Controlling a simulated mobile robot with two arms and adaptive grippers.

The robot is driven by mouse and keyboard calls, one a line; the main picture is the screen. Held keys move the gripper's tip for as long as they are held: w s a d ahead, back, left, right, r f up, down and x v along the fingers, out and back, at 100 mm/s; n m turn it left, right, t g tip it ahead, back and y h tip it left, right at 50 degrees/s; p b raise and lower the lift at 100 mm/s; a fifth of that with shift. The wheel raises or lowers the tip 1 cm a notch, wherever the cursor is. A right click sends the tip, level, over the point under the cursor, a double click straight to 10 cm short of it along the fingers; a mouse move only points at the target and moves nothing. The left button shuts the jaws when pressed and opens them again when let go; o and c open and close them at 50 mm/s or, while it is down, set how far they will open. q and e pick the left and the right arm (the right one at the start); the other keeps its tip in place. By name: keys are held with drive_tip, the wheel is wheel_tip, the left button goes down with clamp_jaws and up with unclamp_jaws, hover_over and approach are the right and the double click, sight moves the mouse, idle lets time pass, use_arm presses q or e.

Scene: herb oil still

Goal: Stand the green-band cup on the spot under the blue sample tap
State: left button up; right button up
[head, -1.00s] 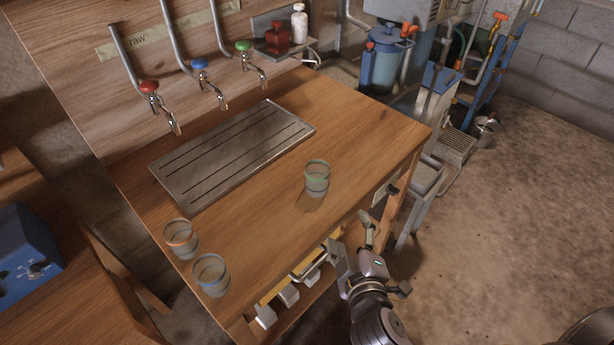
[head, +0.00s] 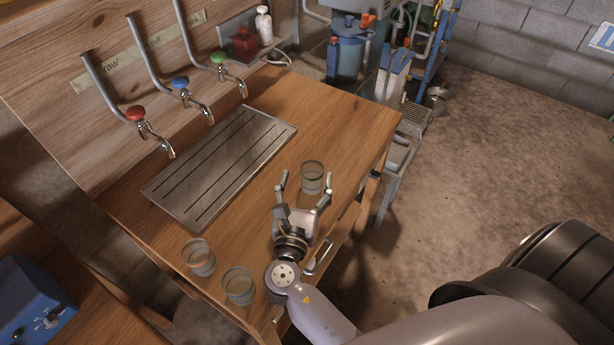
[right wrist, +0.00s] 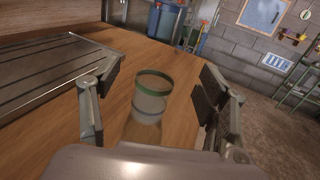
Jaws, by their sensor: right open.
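The green-band cup (head: 312,178) stands upright on the wooden bench, right of the metal drip tray (head: 222,165). In the right wrist view the cup (right wrist: 151,97) shows its green band near the rim, between the two fingers and ahead of them. My right gripper (head: 305,180) is open and apart from the cup, its fingers pointing toward it. It also shows in the right wrist view (right wrist: 153,88). The blue sample tap (head: 192,98) is on the back panel, between the red tap (head: 143,122) and the green tap (head: 226,69), above the tray. My left gripper is out of view.
Two other cups stand near the front left of the bench, one (head: 198,257) beside the other (head: 238,286). A red bottle (head: 245,43) and a white bottle (head: 264,26) stand on a small shelf at the back. The bench between cup and tray is clear.

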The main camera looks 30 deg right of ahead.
sight(310, 183)
wheel_tip(310, 183, down, 7)
drive_tip(key=shift+s+d+r, duration=0.1)
drive_tip(key=shift+d+r, duration=0.05)
drive_tip(key=shift+w+d+r, duration=0.2)
drive_tip(key=shift+w+r, duration=0.1)
drive_tip(key=shift+w, duration=0.05)
drive_tip(key=shift+w+d, duration=0.15)
drive_tip(key=shift+w, duration=0.05)
drive_tip(key=p+x, duration=0.1)
drive_tip(key=x, duration=0.4)
drive_tip(key=shift+w+d+p, duration=0.25)
drive_tip(key=shift+w+p, duration=0.05)
drive_tip(key=shift+w+d+f, duration=0.15)
drive_tip(key=shift+w, duration=0.05)
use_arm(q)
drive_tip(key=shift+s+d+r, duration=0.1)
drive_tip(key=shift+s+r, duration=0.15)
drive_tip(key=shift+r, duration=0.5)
use_arm(e)
drive_tip(key=shift+c, duration=0.3)
drive_tip(key=c, duration=1.3)
drive_tip(key=shift+o, duration=0.2)
